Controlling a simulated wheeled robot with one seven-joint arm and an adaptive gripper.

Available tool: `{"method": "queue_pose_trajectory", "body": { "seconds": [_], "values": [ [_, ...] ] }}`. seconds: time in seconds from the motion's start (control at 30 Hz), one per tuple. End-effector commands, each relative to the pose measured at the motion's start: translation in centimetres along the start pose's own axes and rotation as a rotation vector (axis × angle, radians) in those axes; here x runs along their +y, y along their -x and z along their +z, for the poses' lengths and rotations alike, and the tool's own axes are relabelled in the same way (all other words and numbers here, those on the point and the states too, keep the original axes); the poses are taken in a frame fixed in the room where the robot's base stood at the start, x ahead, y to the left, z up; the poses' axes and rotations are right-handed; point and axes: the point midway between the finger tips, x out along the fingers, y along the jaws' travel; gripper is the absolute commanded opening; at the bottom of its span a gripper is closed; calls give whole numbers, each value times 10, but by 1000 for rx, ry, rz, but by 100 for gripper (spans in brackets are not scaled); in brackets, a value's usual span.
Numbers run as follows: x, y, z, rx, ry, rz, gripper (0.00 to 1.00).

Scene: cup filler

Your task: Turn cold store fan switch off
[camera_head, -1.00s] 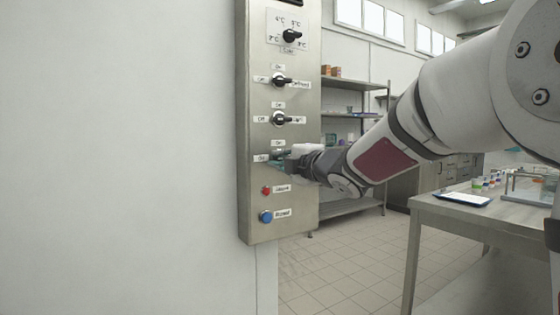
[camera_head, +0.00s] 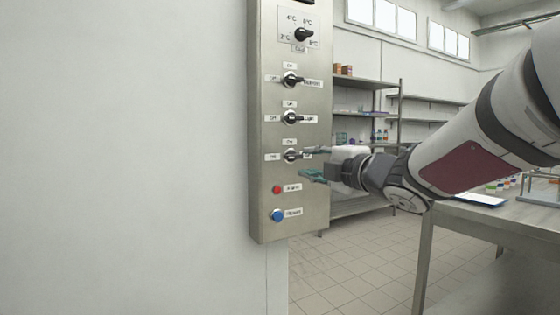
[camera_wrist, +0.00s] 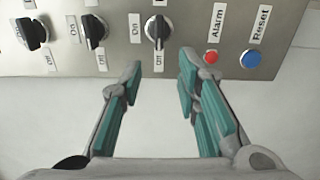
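The cold store fan switch is taken to be the lowest black knob (camera_head: 290,156) on the steel panel (camera_head: 262,200), as its right-hand label is partly covered by a fingertip. It also shows in the wrist view (camera_wrist: 158,31), above the gap between the fingertips. There its handle lies along the line through its "Off" label, with a narrow light-marked end towards "Off". My gripper (camera_head: 314,162) is just right of the knob and apart from it. In the wrist view my gripper (camera_wrist: 160,75) has its two teal-padded fingers spread, with nothing between them.
Two similar knobs (camera_head: 290,118) (camera_head: 290,80) and a temperature dial (camera_head: 303,35) sit above. A red alarm button (camera_head: 277,189) and blue reset button (camera_head: 277,215) sit below. A steel table (camera_head: 470,220) and shelves (camera_head: 365,83) stand to the right.

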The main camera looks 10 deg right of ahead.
Motion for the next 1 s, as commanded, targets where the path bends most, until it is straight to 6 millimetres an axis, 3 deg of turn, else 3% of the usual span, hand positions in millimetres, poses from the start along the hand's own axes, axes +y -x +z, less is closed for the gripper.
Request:
{"method": "queue_pose_trajectory", "body": {
  "seconds": [0.2, 0.67, 0.87, 1.0],
  "values": [
    [0, 26, 0, -1, 0, 0, 30],
    [0, 32, 1, -10, -8, -3, 30],
    [-11, 51, 19, -180, -152, -62, 30],
    [-37, 86, 35, -396, -366, -145, 30]
  ]
}}
